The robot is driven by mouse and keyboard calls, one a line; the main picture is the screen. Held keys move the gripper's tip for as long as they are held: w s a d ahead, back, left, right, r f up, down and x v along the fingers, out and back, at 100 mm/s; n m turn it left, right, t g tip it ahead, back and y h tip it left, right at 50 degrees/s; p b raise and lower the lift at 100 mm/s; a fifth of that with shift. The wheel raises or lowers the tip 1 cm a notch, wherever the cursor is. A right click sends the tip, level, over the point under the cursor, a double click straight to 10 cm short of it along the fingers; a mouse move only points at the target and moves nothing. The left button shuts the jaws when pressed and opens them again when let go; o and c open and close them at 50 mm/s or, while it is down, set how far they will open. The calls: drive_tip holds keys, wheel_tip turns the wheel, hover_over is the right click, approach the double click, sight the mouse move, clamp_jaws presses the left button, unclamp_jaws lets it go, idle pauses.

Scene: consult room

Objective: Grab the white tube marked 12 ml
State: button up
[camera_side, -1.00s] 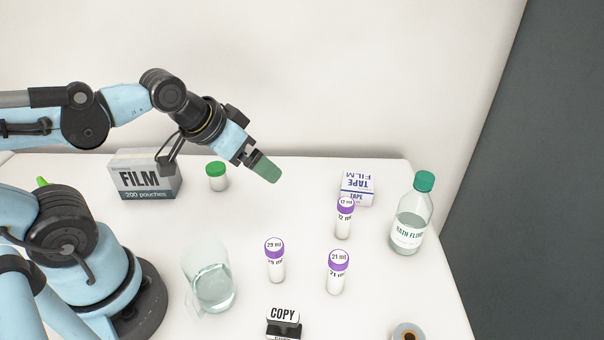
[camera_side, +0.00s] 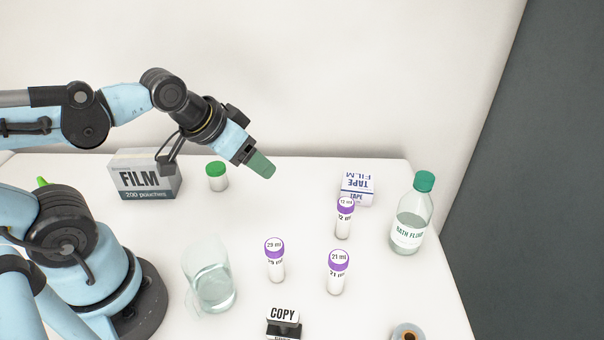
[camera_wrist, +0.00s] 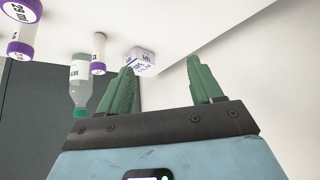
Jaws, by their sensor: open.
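The white tube marked 12 ml (camera_side: 344,219) has a purple cap. It stands upright on the table just in front of the tape film box. In the wrist view the tube beside that box (camera_wrist: 99,52) shows at upper left, its label unreadable there. My gripper (camera_side: 264,165) is in the air above the back of the table, left of the tube and well apart from it. In the wrist view its green fingers (camera_wrist: 163,85) are spread with nothing between them. Two similar purple-capped tubes, marked 29 ml (camera_side: 275,261) and 21 ml (camera_side: 337,272), stand nearer the front.
The tape film box (camera_side: 357,187) is right behind the 12 ml tube. The bath fluid bottle (camera_side: 411,215) stands to its right. A glass beaker (camera_side: 210,279), a COPY stamp (camera_side: 284,324), a tape roll (camera_side: 408,333), a green-capped jar (camera_side: 217,177) and a FILM box (camera_side: 145,176) stand around.

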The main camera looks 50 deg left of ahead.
idle(0.3)
drive_tip(key=n+g+h, duration=0.6)
drive_tip(key=n+h, duration=0.7)
drive_tip(key=n, duration=0.6)
approach(341, 199)
drive_tip(key=x, duration=0.6)
drive_tip(key=shift+a+f, duration=0.15)
drive_tip(key=shift+f, duration=0.15)
drive_tip(key=shift+r+x, duration=0.15)
drive_tip(key=shift+x, duration=1.15)
drive_tip(key=shift+r+x, duration=0.15)
drive_tip(key=shift+x, duration=1.15)
drive_tip(key=c, duration=1)
